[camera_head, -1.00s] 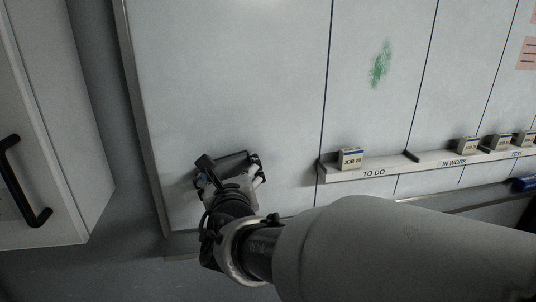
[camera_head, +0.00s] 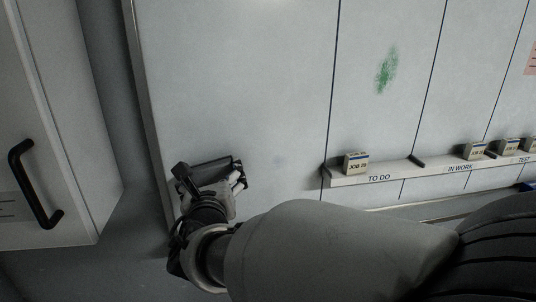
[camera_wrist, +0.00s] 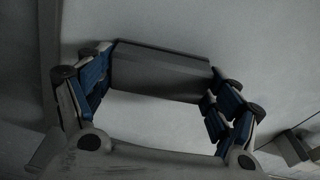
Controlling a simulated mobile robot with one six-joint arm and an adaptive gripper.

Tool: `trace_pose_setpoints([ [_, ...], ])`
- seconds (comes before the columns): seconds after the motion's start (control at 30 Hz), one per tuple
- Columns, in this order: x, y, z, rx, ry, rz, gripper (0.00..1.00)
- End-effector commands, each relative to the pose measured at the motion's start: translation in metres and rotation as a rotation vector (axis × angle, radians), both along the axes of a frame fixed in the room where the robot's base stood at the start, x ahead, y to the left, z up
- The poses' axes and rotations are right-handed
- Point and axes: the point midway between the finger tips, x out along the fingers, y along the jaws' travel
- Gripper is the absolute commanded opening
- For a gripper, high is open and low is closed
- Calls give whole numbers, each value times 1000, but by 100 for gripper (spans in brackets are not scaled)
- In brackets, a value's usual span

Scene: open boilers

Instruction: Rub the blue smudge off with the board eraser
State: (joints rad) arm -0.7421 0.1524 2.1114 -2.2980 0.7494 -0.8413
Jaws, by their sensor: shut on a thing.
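My gripper (camera_head: 210,178) is shut on the board eraser (camera_head: 207,171), a dark grey block, at the lower left of the whiteboard (camera_head: 235,70). In the wrist view the eraser (camera_wrist: 160,72) spans between the blue-padded fingers of my gripper (camera_wrist: 166,86). The eraser is at or close to the board face; I cannot tell whether it touches. A very faint bluish mark (camera_head: 280,161), likely the blue smudge, shows on the board to the right of my gripper. I see no clear blue mark in the wrist view.
A green smudge (camera_head: 387,70) is on the board's upper right. A ledge (camera_head: 345,180) marked TO DO and IN WORK carries a JOB block (camera_head: 356,163) and several others, right of my gripper. A cabinet with a black handle (camera_head: 35,185) stands at left.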

Motion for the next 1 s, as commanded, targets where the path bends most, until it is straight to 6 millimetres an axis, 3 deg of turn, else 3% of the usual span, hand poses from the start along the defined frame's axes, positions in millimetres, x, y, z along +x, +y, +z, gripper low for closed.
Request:
trace_pose_setpoints([
  [0.2, -6, 20, 1, -2, -1, 3, 55],
  [0.47, -8, 28, 1, 0, -2, 2, 55],
  [0.8, -17, 55, 1, -1, -1, 2, 55],
  [1.0, -17, 57, 0, -1, 0, 0, 55],
])
